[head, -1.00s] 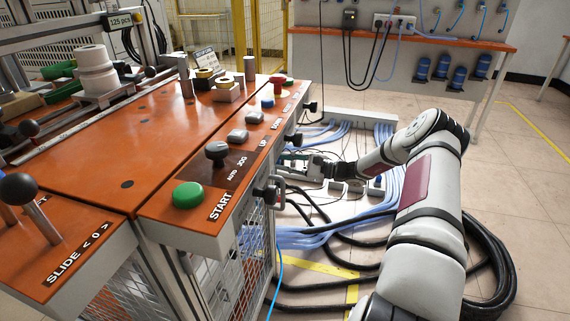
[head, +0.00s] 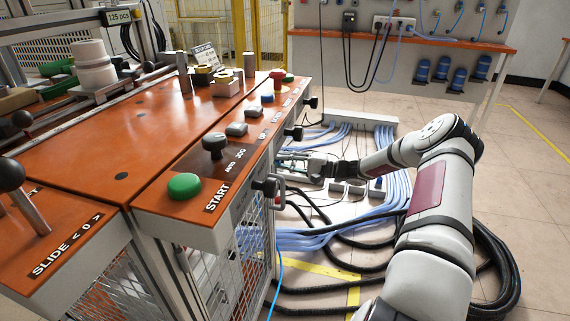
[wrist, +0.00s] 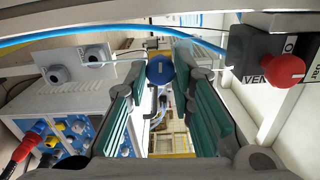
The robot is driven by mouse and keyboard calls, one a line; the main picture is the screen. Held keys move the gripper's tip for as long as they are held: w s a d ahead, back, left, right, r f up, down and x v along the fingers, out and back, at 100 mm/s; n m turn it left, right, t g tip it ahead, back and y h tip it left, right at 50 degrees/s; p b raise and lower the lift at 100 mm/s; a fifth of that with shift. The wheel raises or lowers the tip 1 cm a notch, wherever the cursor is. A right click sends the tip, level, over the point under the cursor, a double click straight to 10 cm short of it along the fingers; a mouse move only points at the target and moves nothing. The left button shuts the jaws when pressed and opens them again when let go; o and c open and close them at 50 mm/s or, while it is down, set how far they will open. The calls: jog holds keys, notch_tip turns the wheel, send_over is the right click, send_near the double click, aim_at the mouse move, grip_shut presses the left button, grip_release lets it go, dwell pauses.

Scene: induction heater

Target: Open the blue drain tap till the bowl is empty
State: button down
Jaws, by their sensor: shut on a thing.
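The blue drain tap (wrist: 161,72) shows as a round blue knob in the wrist view. It lies between the tips of the teal-padded fingers of my gripper (wrist: 160,66), which is shut on it. In the head view, my gripper (head: 300,166) is low beside the right side of the orange-topped machine. The tap cannot be made out there. I cannot make out the bowl or any liquid level in either view.
In the wrist view, a red knob on a dark VENT block (wrist: 284,70) stands close on the right, and a blue hose (wrist: 80,34) crosses above. Plugs (wrist: 32,140) are at lower left. Cables (head: 340,232) cover the floor by the machine (head: 90,140).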

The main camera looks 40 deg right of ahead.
jog(key=shift+n, duration=0.6)
jog(key=c, duration=1.4)
grip_release()
jog(key=shift+o, duration=0.2)
jog(key=v, duration=1.2)
jog(key=shift+d, duration=0.15)
